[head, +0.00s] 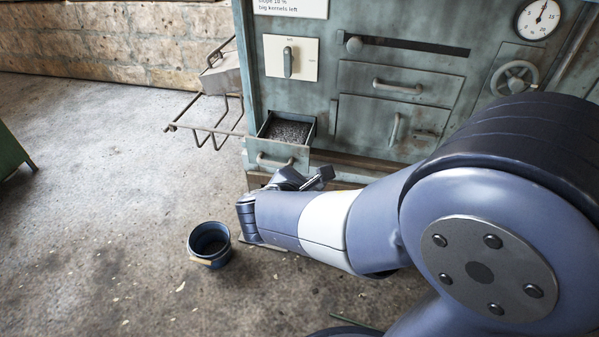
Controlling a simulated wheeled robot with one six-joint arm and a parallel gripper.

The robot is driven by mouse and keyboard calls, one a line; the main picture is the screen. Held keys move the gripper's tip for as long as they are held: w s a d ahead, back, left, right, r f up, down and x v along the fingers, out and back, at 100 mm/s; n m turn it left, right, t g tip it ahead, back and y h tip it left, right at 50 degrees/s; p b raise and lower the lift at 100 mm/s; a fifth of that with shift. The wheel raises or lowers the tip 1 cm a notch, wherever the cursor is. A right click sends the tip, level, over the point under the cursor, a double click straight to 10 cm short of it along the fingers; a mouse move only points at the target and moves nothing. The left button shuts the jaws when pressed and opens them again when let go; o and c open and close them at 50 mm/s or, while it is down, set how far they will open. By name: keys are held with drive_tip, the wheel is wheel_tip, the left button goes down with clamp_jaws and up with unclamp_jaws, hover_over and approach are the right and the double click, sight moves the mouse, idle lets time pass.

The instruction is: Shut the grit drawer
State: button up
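The grit drawer (281,153) stands pulled out from the lower left of the grey-green machine (420,60). Dark grit (287,130) shows inside it, and its front panel bears a curved bar handle. My gripper (318,176) is low in front of the drawer, just below and right of its front. My wrist partly covers the area under the drawer. I cannot tell whether the gripper touches the drawer, and its fingers are too small and hidden to show whether they are open.
A blue bucket (209,246) stands on the floor left of my arm. A metal rack (207,126) juts from the machine's left side. A closed drawer (400,84), a lever plate (291,58) and a handwheel (514,78) are on the machine front. The floor at left is open.

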sight(310, 114)
drive_tip(key=w+a+n+t+b, duration=0.1)
drive_tip(key=a+n, duration=0.1)
drive_tip(key=w+a+f+n+t+y+b, duration=0.1)
drive_tip(key=a+n, duration=0.1)
drive_tip(key=a, duration=0.1)
drive_tip(key=w+a+f+n+t+b, duration=0.1)
drive_tip(key=a+n, duration=0.1)
drive_tip(key=shift+w+a+f+n+t+y, duration=0.2)
drive_tip(key=shift+a+n+t+y, duration=0.1)
drive_tip(key=shift+a+t+y, duration=0.1)
clamp_jaws()
drive_tip(key=b+x, duration=0.1)
drive_tip(key=x, duration=0.3)
drive_tip(key=b+x, duration=0.1)
drive_tip(key=x, duration=0.3)
drive_tip(key=r+b+x, duration=0.1)
drive_tip(key=b+x, duration=0.1)
drive_tip(key=x, duration=0.2)
drive_tip(key=shift+w+d+f, duration=0.15)
drive_tip(key=shift+w, duration=0.35)
drive_tip(key=shift+w+d, duration=0.15)
drive_tip(key=shift+w, duration=0.35)
drive_tip(key=shift+w, duration=0.1)
